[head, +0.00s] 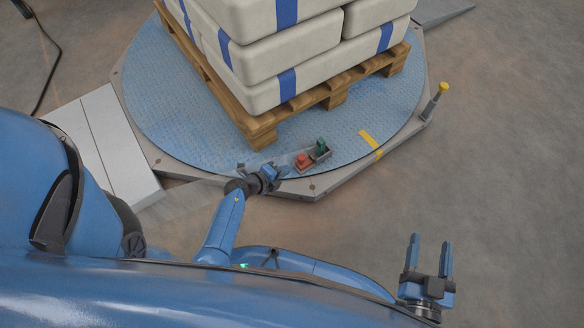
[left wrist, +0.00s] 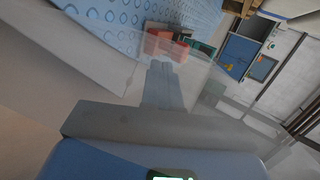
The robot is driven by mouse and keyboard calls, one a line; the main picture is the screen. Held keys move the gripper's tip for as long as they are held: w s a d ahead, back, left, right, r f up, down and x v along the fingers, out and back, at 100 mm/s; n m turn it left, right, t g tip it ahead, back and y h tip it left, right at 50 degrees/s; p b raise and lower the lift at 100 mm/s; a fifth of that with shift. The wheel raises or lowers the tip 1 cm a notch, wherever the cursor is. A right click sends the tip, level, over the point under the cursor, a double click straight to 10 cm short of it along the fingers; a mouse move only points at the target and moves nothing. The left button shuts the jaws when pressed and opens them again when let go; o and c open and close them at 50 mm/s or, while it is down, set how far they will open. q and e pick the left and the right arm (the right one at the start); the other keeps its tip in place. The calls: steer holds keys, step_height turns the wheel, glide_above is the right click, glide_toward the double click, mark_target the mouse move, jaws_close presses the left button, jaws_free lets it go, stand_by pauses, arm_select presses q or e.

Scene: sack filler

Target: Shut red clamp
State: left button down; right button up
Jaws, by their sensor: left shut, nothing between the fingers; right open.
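A small red block (head: 303,161) sits beside a green one (head: 320,147) in a grey holder at the near edge of a round blue plate. I cannot tell whether the red block is the clamp, or its state. My left gripper (head: 275,172) is shut and empty, just left of the red block; contact is unclear. My right gripper (head: 430,258) is open and empty over the floor at lower right.
A wooden pallet (head: 262,131) stacked with white, blue-striped sacks (head: 262,92) stands on the blue plate (head: 165,100). A yellow-topped post (head: 443,88) stands at the plate's right. A pale ramp (head: 110,140) lies at left. Floor at right is clear.

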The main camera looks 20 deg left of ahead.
mark_target(302, 159)
arm_select(q)
steer(key=shift+w+d+f+b, duration=0.1)
steer(key=shift+w+d+b, duration=0.4)
steer(key=shift+w, duration=0.45)
steer(key=shift+w+d+f+b, duration=0.1)
steer(key=shift+w+d+b, duration=0.35)
steer(key=shift+w, duration=0.5)
steer(key=shift+d, duration=0.1)
arm_select(e)
step_height(302, 159, down, 2)
steer(key=shift+f, duration=0.25)
arm_select(q)
steer(key=shift+w+d+r+p, duration=0.1)
steer(key=shift+w+d+p, duration=0.05)
steer(key=shift+w+p, duration=0.15)
steer(key=shift+w+d+p, duration=0.5)
steer(key=shift+w+d, duration=0.5)
steer(key=shift+w, duration=0.4)
arm_select(e)
steer(key=shift+r, duration=0.7)
arm_select(q)
steer(key=shift+d, duration=0.1)
steer(key=shift+s, duration=0.1)
arm_select(e)
steer(key=shift+a+r, duration=0.1)
